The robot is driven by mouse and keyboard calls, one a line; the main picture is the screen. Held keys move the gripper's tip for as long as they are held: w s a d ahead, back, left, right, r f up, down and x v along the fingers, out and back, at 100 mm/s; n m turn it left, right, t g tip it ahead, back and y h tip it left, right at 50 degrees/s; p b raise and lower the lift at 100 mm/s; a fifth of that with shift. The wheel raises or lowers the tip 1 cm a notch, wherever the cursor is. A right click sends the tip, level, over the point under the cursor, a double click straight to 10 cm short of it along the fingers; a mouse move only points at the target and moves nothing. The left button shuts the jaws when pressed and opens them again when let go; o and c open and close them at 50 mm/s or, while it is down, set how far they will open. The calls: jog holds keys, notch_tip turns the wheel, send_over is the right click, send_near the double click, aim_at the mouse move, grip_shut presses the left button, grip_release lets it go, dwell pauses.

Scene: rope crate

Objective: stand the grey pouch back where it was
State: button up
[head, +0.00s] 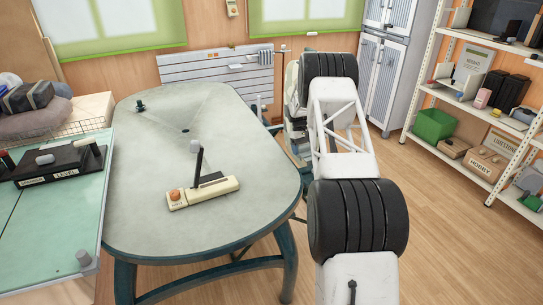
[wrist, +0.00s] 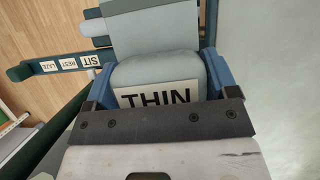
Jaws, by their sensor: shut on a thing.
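In the wrist view a grey, soft-looking pouch (wrist: 155,70) with a white label reading "THIN" is between the blue fingers of my gripper (wrist: 155,80). The fingers are shut on its two sides. More grey-blue surface shows beyond it, and I cannot tell whether that is part of the pouch. The pouch's lower end is hidden by the gripper's dark plate. In the head view my arm hides both the gripper and the pouch.
A grey oval table (head: 150,225) carries a cream console (head: 203,192) with an orange button and black lever. A dark teal bar (wrist: 40,69) labelled "SIT", "REST" and "LAZE" lies left of the pouch. Shelves (head: 452,85) stand at right.

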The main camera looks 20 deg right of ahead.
dwell(0.4)
jog(key=w+a+r, duration=0.1)
jog(key=a, duration=0.3)
jog(key=w+a+r+n, duration=0.1)
jog(key=w+a, duration=0.1)
jog(key=a, duration=0.2)
jog(key=w+a+r+n+h, duration=0.1)
jog(key=w+a, duration=0.1)
jog(key=a, duration=0.2)
jog(key=shift+a, duration=0.35)
jog(key=w+a+r+n, duration=0.1)
jog(key=a, duration=0.5)
jog(key=w+a+r+n, duration=0.1)
jog(key=a+r, duration=0.1)
jog(key=a, duration=0.4)
jog(key=shift+w+a+h, duration=0.25)
jog(key=shift+w+h, duration=0.05)
jog(key=shift+w, duration=0.05)
jog(key=shift+f, duration=0.15)
jog(key=shift+f, duration=2.9)
jog(key=shift+f, duration=0.6)
jog(key=o, duration=1.1)
jog(key=v, duration=0.7)
jog(key=shift+r, duration=0.35)
